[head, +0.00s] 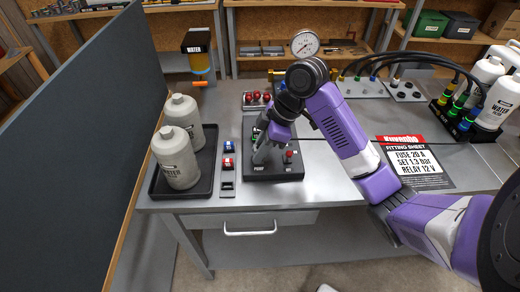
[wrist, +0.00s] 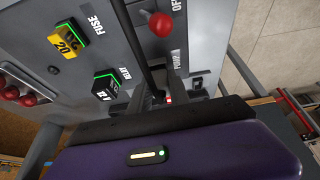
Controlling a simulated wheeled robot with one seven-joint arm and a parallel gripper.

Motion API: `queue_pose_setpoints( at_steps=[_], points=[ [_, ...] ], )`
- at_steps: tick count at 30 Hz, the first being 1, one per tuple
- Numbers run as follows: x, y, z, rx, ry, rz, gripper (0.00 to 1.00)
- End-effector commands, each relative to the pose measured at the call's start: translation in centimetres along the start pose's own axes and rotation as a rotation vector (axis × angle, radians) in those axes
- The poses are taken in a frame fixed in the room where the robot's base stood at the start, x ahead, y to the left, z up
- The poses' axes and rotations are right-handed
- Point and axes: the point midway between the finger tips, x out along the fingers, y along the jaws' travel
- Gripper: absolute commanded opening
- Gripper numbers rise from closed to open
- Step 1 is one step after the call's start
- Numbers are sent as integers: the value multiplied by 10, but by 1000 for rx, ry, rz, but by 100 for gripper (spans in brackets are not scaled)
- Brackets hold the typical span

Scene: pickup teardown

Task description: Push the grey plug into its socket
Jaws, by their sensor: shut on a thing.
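My gripper (head: 261,153) is low over the dark control panel (head: 278,173), near its PUMP label. In the wrist view my gripper (wrist: 167,88) is shut on a small grey piece that looks like the grey plug (wrist: 178,82). Most of it is hidden between the dark fingers, and a small red spot shows beside it. The panel fills the upper part of the wrist view (wrist: 115,50). The socket is not clearly visible behind the fingers. I cannot tell whether the plug touches it.
A red-knobbed switch (wrist: 161,24) stands close to the fingers. A yellow fuse (wrist: 69,40) and a green-edged relay (wrist: 106,85) sit on the panel. Two water bottles (head: 178,158) stand in a black tray (head: 206,180) at left. A gauge (head: 305,44) stands behind my arm.

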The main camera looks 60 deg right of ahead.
Motion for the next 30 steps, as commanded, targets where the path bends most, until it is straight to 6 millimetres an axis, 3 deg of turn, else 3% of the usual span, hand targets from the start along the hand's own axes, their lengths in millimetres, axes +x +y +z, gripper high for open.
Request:
queue_pose_setpoints(
  at_steps=[1, 30],
  points=[
    [18, -5, 8, 8, -24, -27, 0],
    [26, -5, 12, 6, -24, -28, 0]
  ],
)
